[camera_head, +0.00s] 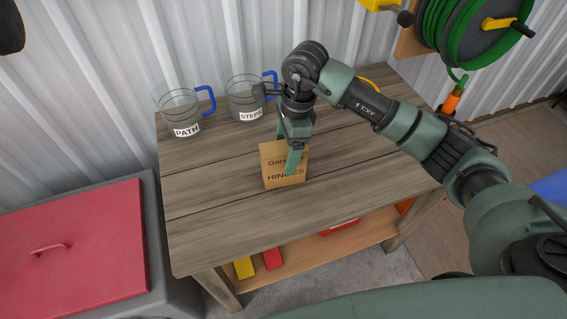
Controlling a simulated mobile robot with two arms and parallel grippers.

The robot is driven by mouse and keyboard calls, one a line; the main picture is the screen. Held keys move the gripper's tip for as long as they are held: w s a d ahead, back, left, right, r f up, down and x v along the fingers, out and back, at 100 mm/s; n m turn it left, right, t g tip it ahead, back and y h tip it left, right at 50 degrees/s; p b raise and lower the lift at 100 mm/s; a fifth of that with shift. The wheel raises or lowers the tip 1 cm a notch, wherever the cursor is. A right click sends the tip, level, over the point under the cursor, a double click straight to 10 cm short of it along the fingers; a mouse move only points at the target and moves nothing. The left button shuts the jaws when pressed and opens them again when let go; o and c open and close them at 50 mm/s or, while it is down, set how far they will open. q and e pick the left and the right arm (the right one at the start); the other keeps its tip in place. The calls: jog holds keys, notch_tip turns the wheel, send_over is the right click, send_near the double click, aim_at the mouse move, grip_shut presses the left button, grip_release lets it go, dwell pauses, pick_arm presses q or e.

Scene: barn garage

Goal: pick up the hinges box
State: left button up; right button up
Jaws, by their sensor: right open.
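The hinges box (270,171) is a small tan box with dark lettering, standing upright on the wooden workbench (215,218). My right gripper (294,160) points down at the box. It is open, and one finger shows in front of the box's labelled face, covering part of the lettering. The other finger is mostly hidden, and I cannot tell whether either finger touches the box. My left gripper is not in view.
Two clear measuring jugs with blue handles, labelled PATH (181,116) and STEPS (246,100), stand at the bench's back left. A grey bin with a red lid (75,250) is at left. A green hose reel (470,35) hangs back right. The bench front is clear.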

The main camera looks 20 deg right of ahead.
jog(key=f, duration=0.2)
jog(key=a+f+p, duration=0.1)
jog(key=shift+f, duration=0.95)
jog(key=shift+f+b, duration=0.25)
jog(key=shift+b, duration=0.05)
jog(key=c, duration=1.4)
